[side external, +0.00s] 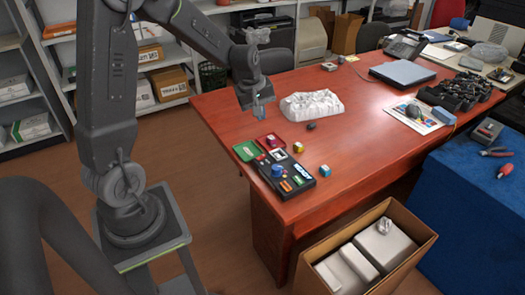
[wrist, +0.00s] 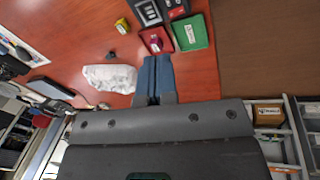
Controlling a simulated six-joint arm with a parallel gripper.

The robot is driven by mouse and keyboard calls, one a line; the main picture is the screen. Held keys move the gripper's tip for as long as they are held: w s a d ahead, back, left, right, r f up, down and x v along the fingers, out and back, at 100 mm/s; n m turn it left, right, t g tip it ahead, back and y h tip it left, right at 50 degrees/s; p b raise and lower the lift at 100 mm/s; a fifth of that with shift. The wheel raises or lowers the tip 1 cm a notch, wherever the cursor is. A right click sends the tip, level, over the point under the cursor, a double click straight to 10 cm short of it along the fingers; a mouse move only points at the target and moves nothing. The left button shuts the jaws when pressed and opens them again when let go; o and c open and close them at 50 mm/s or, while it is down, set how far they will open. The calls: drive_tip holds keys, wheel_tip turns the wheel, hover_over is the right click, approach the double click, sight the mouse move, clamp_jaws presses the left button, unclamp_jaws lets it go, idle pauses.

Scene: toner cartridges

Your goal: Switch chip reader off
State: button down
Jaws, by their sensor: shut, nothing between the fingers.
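The chip reader looks to be the black panel (side external: 299,187) lying on the red table's near left part, with a blue round knob (side external: 278,171), small coloured parts and a label. Its switch position is too small to tell. Part of the panel shows at the top edge of the wrist view (wrist: 173,13).
A green tray (side external: 245,152) and a red tray (side external: 269,141) sit beside the panel. An open cardboard box (side external: 301,276) stands below the table.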

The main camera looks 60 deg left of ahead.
sight(264, 156)
drive_tip(key=a+f+n, duration=0.2)
drive_tip(key=a+f, duration=0.2)
drive_tip(key=f, duration=0.1)
drive_tip(key=shift+w+a+n, duration=0.2)
drive_tip(key=shift+w+n, duration=0.2)
drive_tip(key=shift+w, duration=0.05)
drive_tip(key=shift+f, duration=0.1)
drive_tip(key=x, duration=1.3)
drive_tip(key=shift+s+d+f, duration=0.15)
drive_tip(key=shift+f, duration=0.3)
drive_tip(key=shift+g, duration=0.3)
drive_tip(key=shift+f, duration=0.15)
drive_tip(key=shift+d+f+g, duration=0.15)
drive_tip(key=shift+f+g, duration=0.05)
drive_tip(key=shift+g, duration=0.1)
